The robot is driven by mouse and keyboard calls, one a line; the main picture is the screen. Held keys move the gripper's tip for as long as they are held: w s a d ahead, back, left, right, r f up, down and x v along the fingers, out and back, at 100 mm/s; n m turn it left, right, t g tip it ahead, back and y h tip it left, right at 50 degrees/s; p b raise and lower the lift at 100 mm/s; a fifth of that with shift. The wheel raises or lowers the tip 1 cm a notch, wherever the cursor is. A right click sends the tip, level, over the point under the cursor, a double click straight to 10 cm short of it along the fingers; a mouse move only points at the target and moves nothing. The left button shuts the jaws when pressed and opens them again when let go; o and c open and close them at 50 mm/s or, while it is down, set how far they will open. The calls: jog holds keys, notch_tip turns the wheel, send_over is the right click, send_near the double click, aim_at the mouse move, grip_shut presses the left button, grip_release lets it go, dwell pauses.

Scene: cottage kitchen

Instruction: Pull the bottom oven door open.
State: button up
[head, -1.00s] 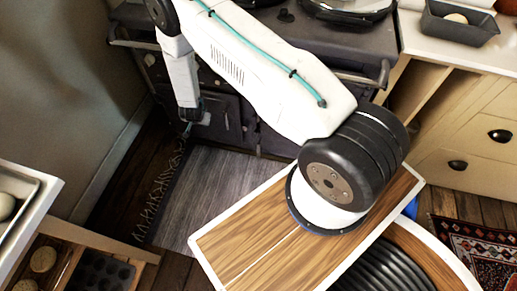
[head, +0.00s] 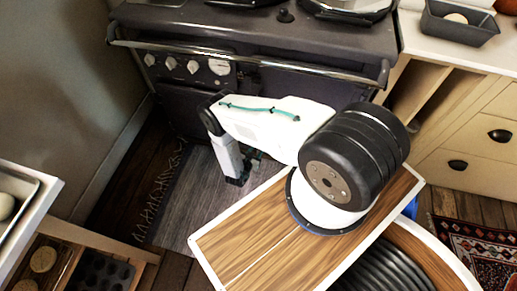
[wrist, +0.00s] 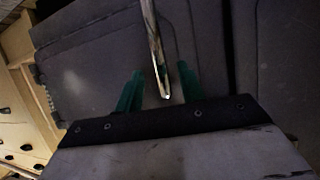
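The dark range cooker (head: 250,35) stands at the back of the head view, with its doors on the front. My gripper (head: 254,157) is low in front of it, largely hidden by my arm. In the wrist view, my gripper (wrist: 160,88) has two green fingers standing apart. A shiny metal bar handle (wrist: 156,45) reaches down between them, with visible gaps on both sides, so the gripper is open and not clamped on it. Behind the handle is a grey oven door panel (wrist: 90,65) that looks shut. I cannot tell how deep the handle sits between the fingers.
A metal rail (head: 250,62) crosses the cooker front above my arm. Cream drawers (head: 475,140) stand to the right. A grey mat (head: 185,200) lies on the floor before the cooker. An open drawer with baking things (head: 70,265) is at lower left.

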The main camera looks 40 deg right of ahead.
aim_at(258, 149)
jog(key=shift+x, duration=2.15)
grip_shut()
jog(key=shift+a, duration=0.1)
